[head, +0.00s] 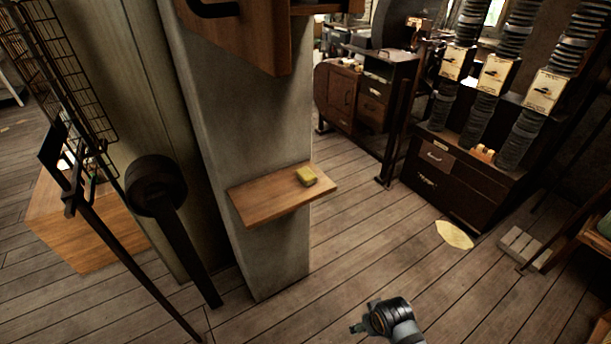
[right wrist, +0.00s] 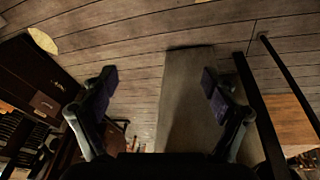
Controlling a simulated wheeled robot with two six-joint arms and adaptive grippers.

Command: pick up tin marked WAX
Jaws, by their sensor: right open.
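My left gripper is not in view.
The grey pillar (head: 255,255) carries the shelf, with a wooden box (head: 240,40) above it. A dark lever (head: 185,220) and rods stand at left. Dark cabinets (head: 440,165) stand at back right. A yellow sheet (head: 454,234) lies on the floor. The floor right of the pillar is mostly clear.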

